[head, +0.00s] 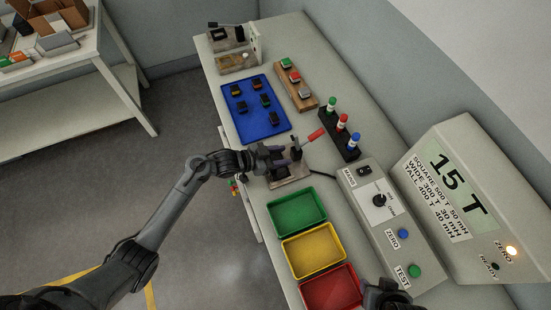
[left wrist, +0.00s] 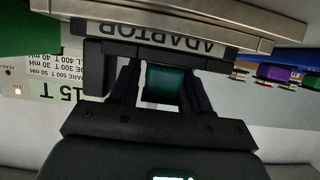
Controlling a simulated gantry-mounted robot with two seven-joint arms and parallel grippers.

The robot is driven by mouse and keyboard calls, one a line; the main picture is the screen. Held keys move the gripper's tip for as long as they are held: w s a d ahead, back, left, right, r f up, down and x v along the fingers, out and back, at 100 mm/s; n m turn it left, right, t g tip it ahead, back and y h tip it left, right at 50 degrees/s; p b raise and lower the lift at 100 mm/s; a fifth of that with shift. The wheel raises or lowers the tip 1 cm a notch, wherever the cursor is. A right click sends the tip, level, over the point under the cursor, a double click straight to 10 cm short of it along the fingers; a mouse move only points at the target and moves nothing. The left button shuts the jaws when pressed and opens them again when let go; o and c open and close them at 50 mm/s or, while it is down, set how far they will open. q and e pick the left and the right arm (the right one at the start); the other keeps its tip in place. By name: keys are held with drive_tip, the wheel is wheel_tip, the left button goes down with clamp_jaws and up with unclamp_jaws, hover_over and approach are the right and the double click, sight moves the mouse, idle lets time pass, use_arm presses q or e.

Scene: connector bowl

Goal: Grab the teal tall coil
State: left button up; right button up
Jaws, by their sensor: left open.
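The teal tall coil (left wrist: 165,82) shows in the left wrist view as a short teal cylinder, just beyond the edge of a plate marked ADAPTOR (left wrist: 170,42). My left gripper (left wrist: 163,88) is open, with one dark finger on each side of the coil. I cannot tell whether either finger touches it. In the head view my left gripper (head: 275,156) is at the fixture with the red-handled lever (head: 316,134), and the coil cannot be made out there. My right gripper (head: 388,292) is partly in view at the bottom edge; its jaws are unclear.
A blue tray (head: 243,119) with several dark pieces lies behind the fixture. Green (head: 280,205), yellow (head: 298,236) and red (head: 318,276) trays stand in front. A control box (head: 375,190) and a display reading 15 T (head: 458,180) stand on the right.

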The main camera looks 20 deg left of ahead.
use_arm(q)
drive_tip(key=shift+c, duration=0.2)
drive_tip(key=c, duration=0.7)
drive_tip(key=shift+r, duration=0.15)
